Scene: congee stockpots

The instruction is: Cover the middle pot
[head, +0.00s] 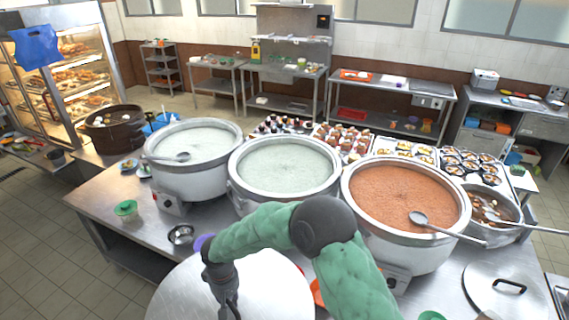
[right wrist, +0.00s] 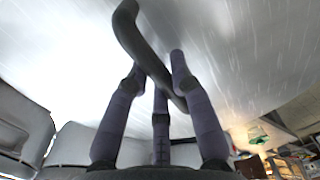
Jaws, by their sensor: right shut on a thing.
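The middle pot (head: 285,165) is a wide white stockpot full of pale congee, uncovered, between two other open pots. A large round silver lid (head: 265,285) is at the front of the counter, nearer to me than the middle pot and apart from it. My right gripper (head: 228,300) is shut on the lid's dark curved handle. In the right wrist view its fingers (right wrist: 160,105) close around the handle (right wrist: 145,38), with the lid (right wrist: 235,50) filling the background. I cannot tell whether the lid touches the counter. My left gripper is not in view.
The left pot (head: 170,172) has a ladle in pale congee. The right pot (head: 405,190) holds reddish-brown food and a ladle (head: 440,227). Another lid (head: 490,300) lies at the right. A small metal bowl (head: 181,234) and a green bowl (head: 126,208) stand at the left.

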